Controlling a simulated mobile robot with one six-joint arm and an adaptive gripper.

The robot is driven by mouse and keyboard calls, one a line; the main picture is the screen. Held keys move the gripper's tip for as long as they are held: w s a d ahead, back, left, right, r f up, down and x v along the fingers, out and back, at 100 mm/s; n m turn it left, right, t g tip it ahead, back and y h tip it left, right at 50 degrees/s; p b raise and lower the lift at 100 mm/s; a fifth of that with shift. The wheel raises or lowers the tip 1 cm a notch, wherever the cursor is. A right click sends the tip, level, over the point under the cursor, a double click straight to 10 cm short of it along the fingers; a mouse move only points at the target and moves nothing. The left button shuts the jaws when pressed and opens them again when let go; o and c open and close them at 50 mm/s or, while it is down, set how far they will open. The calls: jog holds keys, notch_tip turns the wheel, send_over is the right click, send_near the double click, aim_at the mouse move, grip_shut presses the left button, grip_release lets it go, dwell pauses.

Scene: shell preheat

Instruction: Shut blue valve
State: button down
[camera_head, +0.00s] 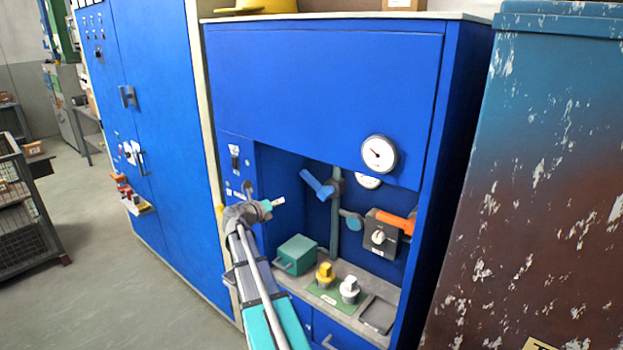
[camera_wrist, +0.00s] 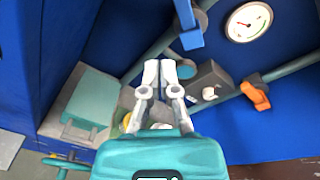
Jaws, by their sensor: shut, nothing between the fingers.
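The blue valve handle (camera_head: 318,186) sits on a pipe inside the recess of the blue cabinet. In the head view it slants from upper left to lower right, at an angle to the upright pipe. In the wrist view the blue handle (camera_wrist: 187,22) is at the top, just beyond and right of the fingertips. My gripper (camera_head: 279,201) is at the left of the recess opening, left of the handle and apart from it. In the wrist view my gripper (camera_wrist: 159,70) has its fingers together with nothing between them.
An orange handle (camera_head: 395,222) and a dark box with a knob (camera_head: 378,238) are right of the blue valve. A green box (camera_head: 296,255), a yellow knob (camera_head: 325,275) and a white knob (camera_head: 349,289) stand on the shelf below. A gauge (camera_head: 379,154) is above.

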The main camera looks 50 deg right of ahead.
jog(key=s+a+f+m+y+p, duration=0.1)
jog(key=s+a+f+m+y, duration=0.2)
jog(key=a+f+m+y, duration=0.75)
jog(key=s+a+r+m, duration=0.15)
jog(key=a+m, duration=0.45)
jog(key=a, duration=1.1)
jog(key=s+a+f+m+y+p, duration=0.1)
jog(key=s+a+f+m+y, duration=0.2)
jog(key=a+f+m+y, duration=0.75)
jog(key=w+d+r+n+t+p, duration=0.1)
jog(key=w+d+r+t+p, duration=0.2)
jog(key=d+r, duration=0.65)
jog(key=w+d+r+t+p, duration=0.2)
jog(key=w+d+r+t, duration=0.3)
jog(key=d, duration=0.8)
jog(key=s+d+r+t+h+p, duration=0.1)
jog(key=s+d+r, duration=0.3)
jog(key=d, duration=0.6)
jog(key=s+d+r+t+h+p, duration=0.1)
jog(key=s+d+r+t+h, duration=0.1)
jog(key=d, duration=0.9)
jog(key=s+d+r+t+h+p, duration=0.1)
jog(key=s+d+r+t, duration=0.2)
jog(key=s+d+r, duration=0.3)
jog(key=d, duration=0.4)
jog(key=shift+s+d+r+m+p, duration=0.3)
jog(key=shift+s+r+p, duration=0.05)
jog(key=shift+r, duration=0.05)
